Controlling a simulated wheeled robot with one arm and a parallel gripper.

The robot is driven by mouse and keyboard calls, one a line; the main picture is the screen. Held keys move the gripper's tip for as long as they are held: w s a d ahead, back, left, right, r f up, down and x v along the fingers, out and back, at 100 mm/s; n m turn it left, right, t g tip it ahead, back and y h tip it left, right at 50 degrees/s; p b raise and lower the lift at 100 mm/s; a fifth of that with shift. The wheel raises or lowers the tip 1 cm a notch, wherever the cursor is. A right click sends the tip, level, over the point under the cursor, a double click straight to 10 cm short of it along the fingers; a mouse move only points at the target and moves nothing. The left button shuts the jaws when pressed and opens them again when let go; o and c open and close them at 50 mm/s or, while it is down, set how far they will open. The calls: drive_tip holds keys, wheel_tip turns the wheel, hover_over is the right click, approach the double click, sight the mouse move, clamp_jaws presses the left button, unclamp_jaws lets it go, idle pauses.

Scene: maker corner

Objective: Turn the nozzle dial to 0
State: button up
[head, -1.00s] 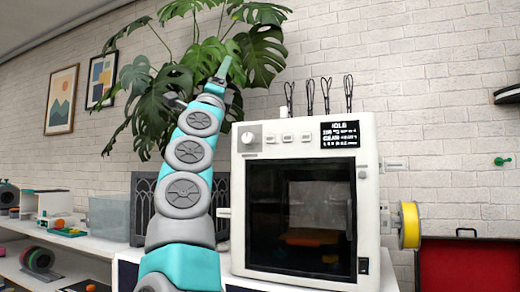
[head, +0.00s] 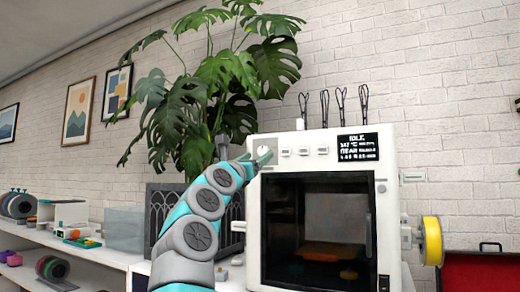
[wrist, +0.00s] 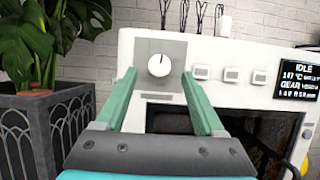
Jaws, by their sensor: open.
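The nozzle dial is a round white knob (wrist: 159,65) on a grey plate at the upper left of the white 3D printer's front (head: 330,150). In the wrist view its dark pointer mark points about straight up; no number can be read around it. My gripper (wrist: 158,82) is open, with its two green fingers on either side of the dial in the picture. It looks to be just in front of the dial, and I see no contact. In the head view my gripper (head: 262,158) is at the printer's upper left corner and partly hides the dial.
Several small buttons (head: 303,151) and a dark display (head: 358,147) reading IDLE lie right of the dial. A plant (head: 215,80) in a dark planter (wrist: 55,125) stands at the left. A yellow spool (head: 432,240) sticks out at the printer's right side.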

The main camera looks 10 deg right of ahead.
sight(263, 152)
drive_tip(key=shift+p+x, duration=0.6)
drive_tip(key=shift+x, duration=0.8)
clamp_jaws()
